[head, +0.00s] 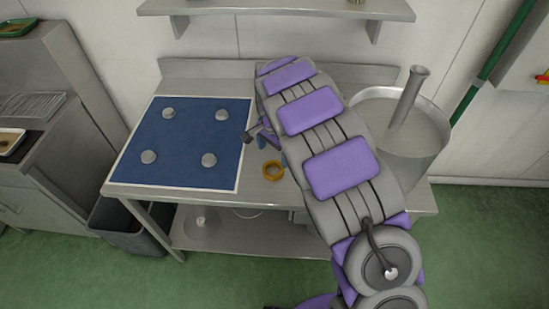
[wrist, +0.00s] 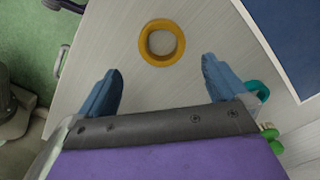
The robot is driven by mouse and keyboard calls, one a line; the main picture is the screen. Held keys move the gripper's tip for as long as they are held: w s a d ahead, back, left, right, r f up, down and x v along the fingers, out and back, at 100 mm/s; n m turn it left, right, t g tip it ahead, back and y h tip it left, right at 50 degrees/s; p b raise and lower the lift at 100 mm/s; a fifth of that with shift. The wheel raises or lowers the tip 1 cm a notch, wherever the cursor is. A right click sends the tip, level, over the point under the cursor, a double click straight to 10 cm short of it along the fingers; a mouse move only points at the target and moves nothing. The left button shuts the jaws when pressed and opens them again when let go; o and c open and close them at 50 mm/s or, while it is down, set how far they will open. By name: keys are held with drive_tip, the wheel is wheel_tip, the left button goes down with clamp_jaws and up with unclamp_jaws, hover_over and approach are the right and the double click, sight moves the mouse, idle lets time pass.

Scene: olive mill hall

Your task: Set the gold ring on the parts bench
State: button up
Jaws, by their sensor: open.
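The gold ring (head: 273,171) lies flat on the bare metal top of the bench (head: 262,193), just right of the blue mat. In the wrist view the gold ring (wrist: 162,43) lies ahead of my gripper (wrist: 160,82), centred between its two blue fingers. My gripper is open and empty, with its fingers apart and the ring beyond their tips. In the head view my arm hides most of my gripper (head: 273,149), which shows just above the ring. My arm also covers the right part of the bench.
A blue mat (head: 187,133) with several grey knobs covers the bench's left side. A large metal vat (head: 424,158) with a pipe stands at the right. A dark bin (head: 128,226) stands below left. A shelf (head: 275,8) hangs above. Green floor is open in front.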

drive_tip(key=s+d+r+n, duration=0.2)
drive_tip(key=s+d+r, duration=1)
drive_tip(key=s+r, duration=0.3)
drive_tip(key=s+d+n+g, duration=0.1)
drive_tip(key=s+d+n, duration=0.1)
drive_tip(key=s, duration=1)
drive_tip(key=s+d+n, duration=0.1)
drive_tip(key=s+n, duration=0.3)
drive_tip(key=s, duration=0.9)
drive_tip(key=shift+s+d+r+g+p, duration=0.15)
drive_tip(key=shift+d+r+g+p, duration=0.15)
drive_tip(key=shift+d+g, duration=0.1)
